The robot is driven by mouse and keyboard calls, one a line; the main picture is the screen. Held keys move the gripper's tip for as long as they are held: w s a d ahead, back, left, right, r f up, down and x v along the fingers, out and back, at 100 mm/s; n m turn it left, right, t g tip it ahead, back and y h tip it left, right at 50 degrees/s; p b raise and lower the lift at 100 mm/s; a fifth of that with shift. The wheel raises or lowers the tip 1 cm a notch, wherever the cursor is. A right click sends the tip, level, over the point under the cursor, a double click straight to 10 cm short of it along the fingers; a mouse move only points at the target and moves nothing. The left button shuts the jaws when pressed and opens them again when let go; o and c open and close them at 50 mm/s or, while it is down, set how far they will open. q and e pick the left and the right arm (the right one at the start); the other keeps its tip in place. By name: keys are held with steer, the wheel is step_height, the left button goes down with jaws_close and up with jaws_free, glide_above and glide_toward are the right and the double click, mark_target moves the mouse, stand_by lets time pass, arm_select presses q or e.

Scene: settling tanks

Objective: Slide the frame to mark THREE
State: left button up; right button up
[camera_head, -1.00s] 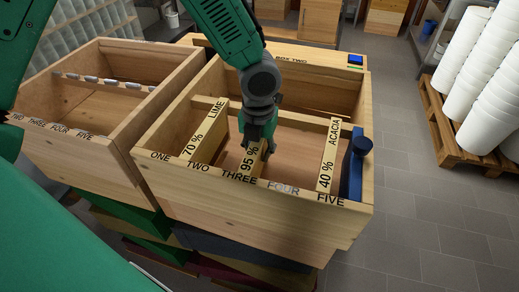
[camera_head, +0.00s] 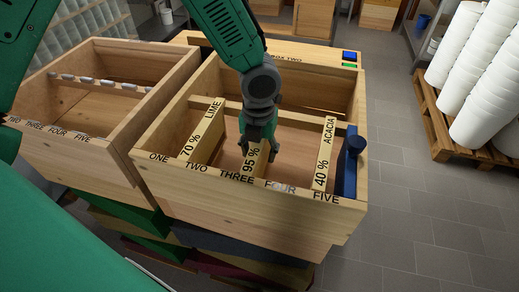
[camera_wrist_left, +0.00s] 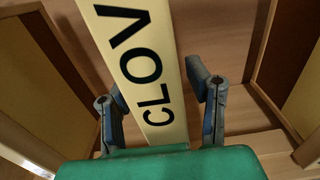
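The light wooden frame marked 95 % (camera_head: 251,162) hangs in the front wooden box (camera_head: 245,220). Its near end is close to the word THREE (camera_head: 237,178), slightly to its right, on the box's front rim. My left gripper (camera_head: 258,146) is over this frame and hides part of it in the head view. In the left wrist view the frame's bar with the letters CLOV (camera_wrist_left: 150,75) runs between the two fingers (camera_wrist_left: 163,100). The fingers are apart, with a small gap showing on each side of the bar. My right gripper is not in view.
The 70 % LIME frame (camera_head: 203,135) hangs left, near TWO. The 40 % ACACIA frame (camera_head: 324,155) hangs right, near FIVE. A blue block with a knob (camera_head: 351,165) is at the box's right end. Another wooden box (camera_head: 95,155) stands left.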

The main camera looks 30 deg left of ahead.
arm_select(q)
steer(key=shift+a, duration=0.15)
step_height(320, 180, up, 11)
steer(key=shift+f, duration=0.1)
steer(key=shift+r, duration=0.55)
